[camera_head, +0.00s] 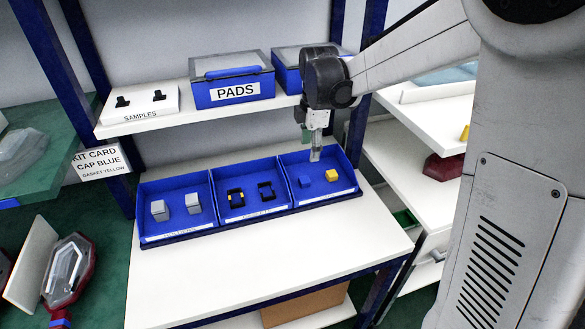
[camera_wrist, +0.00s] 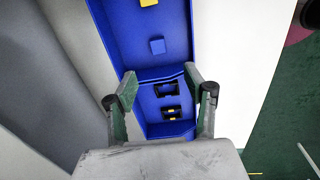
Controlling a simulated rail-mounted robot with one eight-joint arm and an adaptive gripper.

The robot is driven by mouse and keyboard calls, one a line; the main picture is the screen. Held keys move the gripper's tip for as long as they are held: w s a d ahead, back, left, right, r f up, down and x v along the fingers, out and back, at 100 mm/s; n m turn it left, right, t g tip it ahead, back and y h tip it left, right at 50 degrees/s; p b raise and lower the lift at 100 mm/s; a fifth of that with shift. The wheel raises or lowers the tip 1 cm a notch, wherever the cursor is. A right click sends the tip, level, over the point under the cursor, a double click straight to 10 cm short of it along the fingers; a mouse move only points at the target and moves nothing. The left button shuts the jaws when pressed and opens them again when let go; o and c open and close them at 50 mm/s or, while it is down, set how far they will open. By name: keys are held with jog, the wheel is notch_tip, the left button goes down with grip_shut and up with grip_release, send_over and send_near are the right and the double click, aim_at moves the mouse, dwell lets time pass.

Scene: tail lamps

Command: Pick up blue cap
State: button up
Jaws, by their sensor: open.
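The blue cap (camera_head: 304,181) is a small blue block lying in the right compartment of the blue tray (camera_head: 256,243), on that compartment's left side. In the wrist view the blue cap (camera_wrist: 157,46) lies beyond the fingertips, in the far compartment. A yellow cap (camera_head: 332,175) lies to its right, and the yellow cap (camera_wrist: 148,3) is cut by the wrist view's top edge. My gripper (camera_head: 315,154) hangs above the right compartment, near its back wall. In the wrist view my gripper (camera_wrist: 158,92) is open, with nothing between its fingers.
The middle compartment holds two black gaskets (camera_head: 236,197), one with yellow marks. The left compartment holds two grey blocks (camera_head: 160,210). Blue bins, one labelled PADS (camera_head: 233,88), stand on the shelf (camera_head: 130,127) behind. The table front (camera_head: 270,265) is clear. A kit card (camera_head: 101,162) reads "CAP BLUE, GASKET YELLOW".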

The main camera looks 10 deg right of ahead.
jog(key=f, duration=0.1)
send_over(304, 179)
jog(key=f, duration=0.5)
jog(key=s+f+b, duration=0.1)
jog(key=f, duration=0.2)
jog(key=shift+d, duration=0.3)
jog(key=shift+w+a+f, duration=0.15)
jog(key=shift+w+f, duration=0.05)
jog(key=shift+f, duration=1.1)
jog(key=shift+w+a+f, duration=0.1)
jog(key=shift+w+f, duration=0.1)
jog(key=shift+f, duration=1.1)
jog(key=shift+c, duration=0.3)
jog(key=c, duration=0.8)
